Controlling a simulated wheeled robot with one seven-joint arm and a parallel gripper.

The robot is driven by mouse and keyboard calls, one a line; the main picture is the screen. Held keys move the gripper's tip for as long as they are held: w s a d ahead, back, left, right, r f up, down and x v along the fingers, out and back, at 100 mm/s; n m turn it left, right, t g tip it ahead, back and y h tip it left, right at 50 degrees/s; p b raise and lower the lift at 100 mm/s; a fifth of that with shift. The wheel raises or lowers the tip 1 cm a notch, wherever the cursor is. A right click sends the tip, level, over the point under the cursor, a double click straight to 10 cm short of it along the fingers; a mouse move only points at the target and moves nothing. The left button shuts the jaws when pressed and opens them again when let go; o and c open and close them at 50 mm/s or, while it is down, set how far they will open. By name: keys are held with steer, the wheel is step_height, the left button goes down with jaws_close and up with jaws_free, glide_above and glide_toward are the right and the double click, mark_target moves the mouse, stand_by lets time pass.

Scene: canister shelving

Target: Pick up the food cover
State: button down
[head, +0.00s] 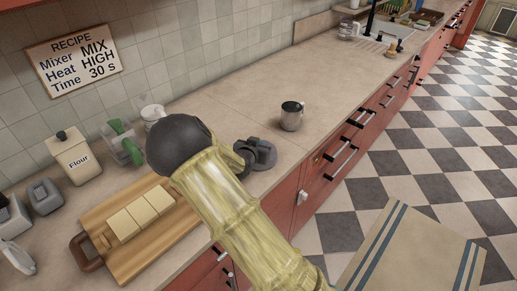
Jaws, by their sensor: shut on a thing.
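My yellow arm reaches in from the lower right of the head view and ends its near link at a large dark round joint. Beyond that link, dark parts of what looks like my gripper (246,156) show near the counter's front edge. Its fingertips are not clear. It appears shut on a grey rounded thing (266,153), partly hidden. I cannot tell for sure whether this is the food cover. No other thing in view is clearly a food cover.
A wooden cutting board (162,227) with pale slices lies at lower left. A flour canister (73,156), a clear green-handled container (133,151) and a white cup (152,115) stand along the wall. A metal mug (292,116) stands right of my gripper. The counter (225,90) behind is clear.

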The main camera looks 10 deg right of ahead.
step_height(320, 180, up, 9)
steer(key=shift+r, duration=0.15)
stand_by(0.6)
